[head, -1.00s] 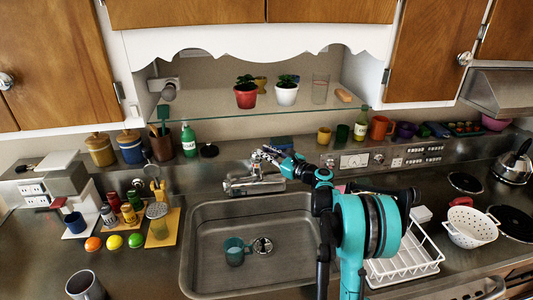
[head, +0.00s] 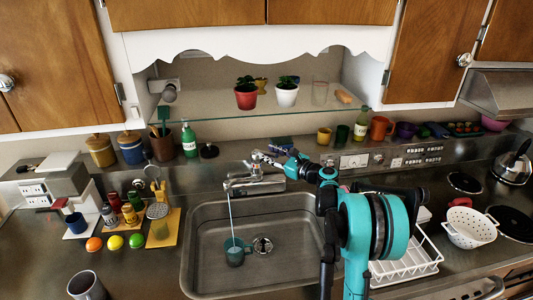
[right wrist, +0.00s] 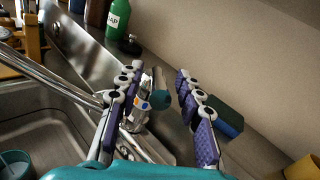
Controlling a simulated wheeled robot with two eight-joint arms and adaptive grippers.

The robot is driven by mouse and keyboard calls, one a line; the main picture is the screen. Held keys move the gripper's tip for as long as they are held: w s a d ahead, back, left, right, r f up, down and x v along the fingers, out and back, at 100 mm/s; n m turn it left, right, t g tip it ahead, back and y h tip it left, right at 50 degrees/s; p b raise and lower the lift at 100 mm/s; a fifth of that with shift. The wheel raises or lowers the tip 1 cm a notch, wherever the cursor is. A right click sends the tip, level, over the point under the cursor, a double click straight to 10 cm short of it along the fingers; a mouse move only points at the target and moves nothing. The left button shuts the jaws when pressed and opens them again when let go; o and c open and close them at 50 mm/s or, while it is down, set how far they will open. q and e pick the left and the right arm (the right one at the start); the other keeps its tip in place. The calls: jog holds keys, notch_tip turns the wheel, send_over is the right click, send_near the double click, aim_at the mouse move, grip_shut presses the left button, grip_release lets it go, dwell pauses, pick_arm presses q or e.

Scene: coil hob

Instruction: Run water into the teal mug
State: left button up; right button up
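The teal mug (head: 234,255) stands upright in the sink basin (head: 205,278), left of the drain. A thin stream of water (head: 231,216) falls from the tap spout (head: 228,186) into the mug. My right gripper (head: 263,158) is at the top of the tap (head: 262,183), by its lever. In the right wrist view, its two purple-padded fingers (right wrist: 160,80) are apart, with the tap's lever (right wrist: 159,98) between them. Contact with the lever is hard to tell. The mug's edge (right wrist: 14,164) shows at lower left there. My left gripper is out of view.
A white dish rack (head: 415,262) stands right of the sink, partly behind my right arm. A green soap bottle (head: 189,141) stands on the back ledge. A glass shelf (head: 230,112) with potted plants hangs above the tap. Spice jars and a grater (head: 158,220) stand left.

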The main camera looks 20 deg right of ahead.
jog(key=v, duration=1)
jog(key=shift+s, duration=0.15)
jog(key=w+a+m+b, duration=0.1)
jog(key=w+m, duration=0.1)
jog(key=w+a+m+h+b, duration=0.1)
jog(key=w, duration=0.2)
jog(key=w+a+m+t+b, duration=0.1)
jog(key=w+m+b, duration=0.1)
jog(key=w, duration=0.1)
jog(key=shift+a+f+m+h, duration=0.2)
jog(key=shift+m+h, duration=0.1)
grip_shut()
